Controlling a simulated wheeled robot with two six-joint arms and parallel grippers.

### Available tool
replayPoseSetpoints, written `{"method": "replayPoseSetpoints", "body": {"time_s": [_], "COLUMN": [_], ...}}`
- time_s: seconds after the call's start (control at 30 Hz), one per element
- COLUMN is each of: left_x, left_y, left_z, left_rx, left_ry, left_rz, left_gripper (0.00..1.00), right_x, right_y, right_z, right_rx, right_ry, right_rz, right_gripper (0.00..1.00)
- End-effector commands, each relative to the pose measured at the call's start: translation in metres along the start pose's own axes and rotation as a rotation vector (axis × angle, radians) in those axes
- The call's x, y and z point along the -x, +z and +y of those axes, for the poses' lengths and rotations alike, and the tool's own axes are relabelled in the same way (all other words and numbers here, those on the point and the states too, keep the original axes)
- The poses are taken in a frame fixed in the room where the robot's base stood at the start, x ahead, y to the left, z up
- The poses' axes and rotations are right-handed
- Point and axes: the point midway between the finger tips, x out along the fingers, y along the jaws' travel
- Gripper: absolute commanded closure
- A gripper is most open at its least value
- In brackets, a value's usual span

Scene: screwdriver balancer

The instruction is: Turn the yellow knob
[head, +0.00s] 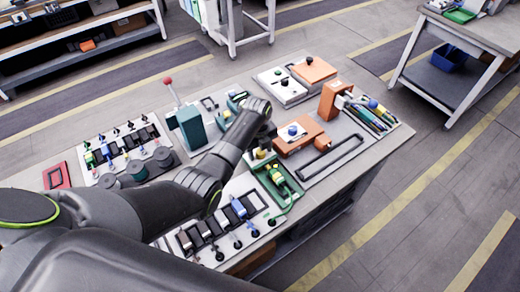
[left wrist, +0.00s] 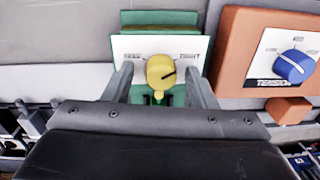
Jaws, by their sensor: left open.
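The yellow knob (left wrist: 161,72) sits on a white plate (left wrist: 125,45) with printed labels on either side, in front of a green block (left wrist: 160,18). The knob shows small in the head view (head: 260,154), just below my left wrist. My left gripper (left wrist: 158,68) is open, with one finger on each side of the knob. Gaps show between the fingers and the knob, and nothing is held. In the head view the left fingers are mostly hidden by my arm. My right gripper is not in view.
An orange box with a blue knob (left wrist: 295,66) marked TENSION stands close on the right. The bench also carries a teal box with a red-topped lever (head: 169,88), rows of switches (head: 240,207) and a tray of screwdrivers (head: 372,116).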

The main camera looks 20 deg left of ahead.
Motion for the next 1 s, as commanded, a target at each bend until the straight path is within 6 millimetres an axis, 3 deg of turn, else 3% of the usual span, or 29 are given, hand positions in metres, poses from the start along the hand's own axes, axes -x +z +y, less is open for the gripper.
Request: {"method": "replayPoseSetpoints", "body": {"time_s": [0.23,0.57,1.0], "left_x": [0.0000,0.0002,0.0025], "left_y": [0.0000,0.0000,-0.0002], "left_z": [-0.0003,-0.0002,-0.0004], "left_rx": [0.000,0.000,0.100], "left_ry": [0.000,0.000,0.001], "left_rz": [0.000,0.000,-0.004], "left_gripper": [0.49,0.93,0.93], "right_x": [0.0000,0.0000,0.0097], "right_y": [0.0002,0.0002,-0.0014], "right_z": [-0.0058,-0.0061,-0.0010], "right_rx": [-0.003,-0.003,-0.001], "right_ry": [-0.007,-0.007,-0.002], "right_rz": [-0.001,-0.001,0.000], "right_gripper": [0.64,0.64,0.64]}}
